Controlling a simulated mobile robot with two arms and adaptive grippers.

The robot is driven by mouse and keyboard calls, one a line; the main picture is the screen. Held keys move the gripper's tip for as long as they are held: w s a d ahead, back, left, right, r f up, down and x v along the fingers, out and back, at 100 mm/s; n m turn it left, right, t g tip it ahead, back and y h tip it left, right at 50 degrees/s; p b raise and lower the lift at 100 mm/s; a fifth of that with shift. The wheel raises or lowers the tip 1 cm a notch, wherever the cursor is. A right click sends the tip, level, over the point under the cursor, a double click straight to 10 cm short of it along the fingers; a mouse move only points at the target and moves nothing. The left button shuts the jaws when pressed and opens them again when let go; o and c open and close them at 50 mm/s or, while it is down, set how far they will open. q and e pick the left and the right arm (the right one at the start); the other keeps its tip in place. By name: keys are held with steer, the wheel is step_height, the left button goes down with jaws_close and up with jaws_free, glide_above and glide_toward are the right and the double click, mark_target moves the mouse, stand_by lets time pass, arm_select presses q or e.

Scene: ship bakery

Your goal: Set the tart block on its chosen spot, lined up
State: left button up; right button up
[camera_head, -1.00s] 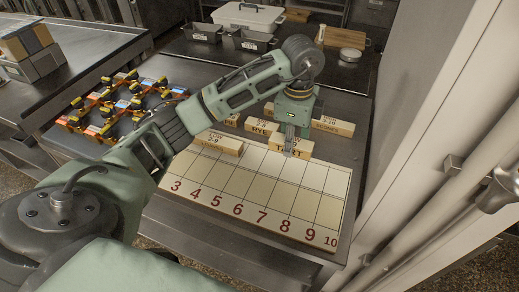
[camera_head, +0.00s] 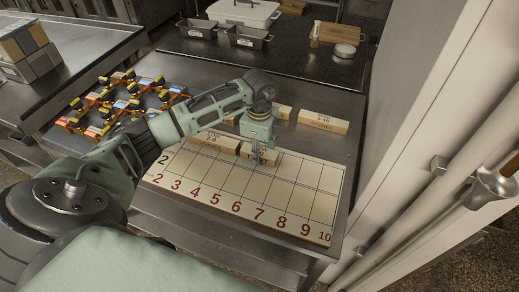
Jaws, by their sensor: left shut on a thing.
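My left gripper (camera_head: 257,157) is shut on the tart block (camera_head: 272,157), a pale wooden block whose face is partly hidden by the fingers. The block is at the back edge of the cream board (camera_head: 310,235), a grid with red column numbers from 2 to 10 along its front. It is just right of another labelled wooden block (camera_head: 215,141), which lies along the board's back row. I cannot tell whether the two blocks touch, or whether the tart block rests on the board. My right gripper is not in view.
Behind the board lie a scones block (camera_head: 323,121) and another block (camera_head: 284,112), partly hidden by my arm. An orange and black rack (camera_head: 120,98) stands at the left. Tins (camera_head: 248,38) and a white box (camera_head: 245,13) are farther back. The board's right part is bare.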

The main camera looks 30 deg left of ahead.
arm_select(q)
steer(key=shift+f, duration=0.15)
steer(key=o, duration=0.9)
steer(key=shift+c, duration=0.2)
steer(key=o, duration=0.3)
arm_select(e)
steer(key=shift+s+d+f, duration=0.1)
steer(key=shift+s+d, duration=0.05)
arm_select(q)
steer(key=shift+r, duration=0.3)
steer(key=shift+w+r, duration=0.1)
steer(key=shift+r, duration=0.15)
step_height(320, 180, up, 11)
steer(key=b, duration=0.3)
steer(key=shift+r, duration=0.15)
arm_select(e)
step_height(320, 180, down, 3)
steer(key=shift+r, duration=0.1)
